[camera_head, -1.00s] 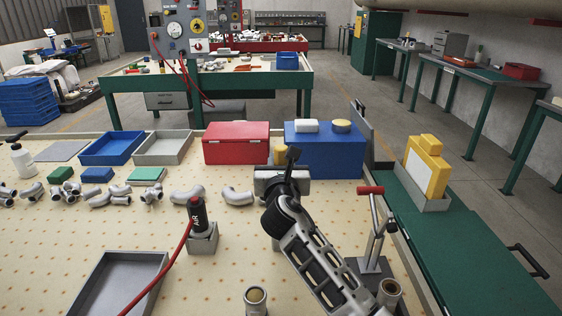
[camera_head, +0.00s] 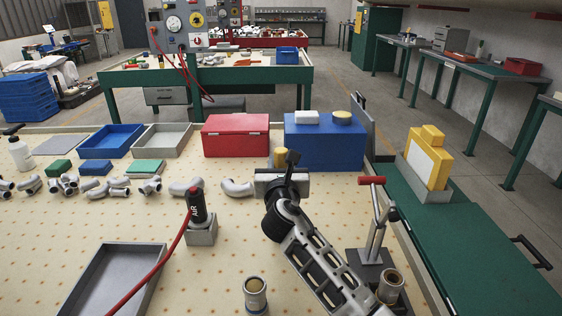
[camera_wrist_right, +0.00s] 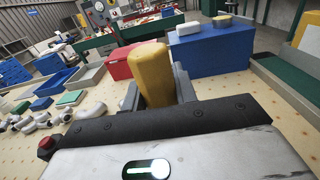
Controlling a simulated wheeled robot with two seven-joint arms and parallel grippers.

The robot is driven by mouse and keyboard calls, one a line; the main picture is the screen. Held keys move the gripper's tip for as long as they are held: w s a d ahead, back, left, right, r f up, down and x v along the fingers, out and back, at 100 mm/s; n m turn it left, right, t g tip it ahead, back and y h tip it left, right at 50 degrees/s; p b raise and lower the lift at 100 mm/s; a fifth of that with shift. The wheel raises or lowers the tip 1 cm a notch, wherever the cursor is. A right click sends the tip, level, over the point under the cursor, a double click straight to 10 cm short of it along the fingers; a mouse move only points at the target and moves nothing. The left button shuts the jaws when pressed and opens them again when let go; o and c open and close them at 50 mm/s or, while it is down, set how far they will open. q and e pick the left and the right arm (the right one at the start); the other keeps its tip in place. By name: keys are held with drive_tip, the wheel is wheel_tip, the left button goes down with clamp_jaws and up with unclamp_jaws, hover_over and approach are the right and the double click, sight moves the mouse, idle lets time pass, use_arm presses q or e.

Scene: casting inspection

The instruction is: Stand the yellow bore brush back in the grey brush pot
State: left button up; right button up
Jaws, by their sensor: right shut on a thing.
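My right gripper (camera_head: 281,172) reaches over the table from the lower right. It is shut on a yellow handle (camera_head: 280,155), which I take for the bore brush. In the right wrist view, the handle (camera_wrist_right: 152,72) stands roughly upright between the two grey fingers (camera_wrist_right: 157,92). Its lower end is hidden by the gripper. A grey cylinder with a tan inside (camera_head: 255,293) stands at the front of the table. A similar one (camera_head: 390,286) stands beside the toggle clamp. I cannot tell whether either is the brush pot. My left gripper is out of view.
A red box (camera_head: 235,137) and a blue box (camera_head: 322,146) stand behind the gripper. A black air nozzle (camera_head: 197,205) with a red hose stands left of my arm. The red-handled clamp (camera_head: 374,228) stands right of it. A grey tray (camera_head: 78,278) lies front left.

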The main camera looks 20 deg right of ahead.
use_arm(q)
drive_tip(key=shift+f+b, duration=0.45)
drive_tip(key=shift+b, duration=0.2)
use_arm(e)
drive_tip(key=shift+f, duration=1.25)
drive_tip(key=o, duration=1.2)
drive_tip(key=shift+c, duration=0.2)
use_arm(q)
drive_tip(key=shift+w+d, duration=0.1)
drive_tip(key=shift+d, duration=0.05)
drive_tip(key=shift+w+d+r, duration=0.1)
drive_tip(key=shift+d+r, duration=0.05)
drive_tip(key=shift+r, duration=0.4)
use_arm(e)
drive_tip(key=v, duration=1.6)
drive_tip(key=shift+r, duration=0.1)
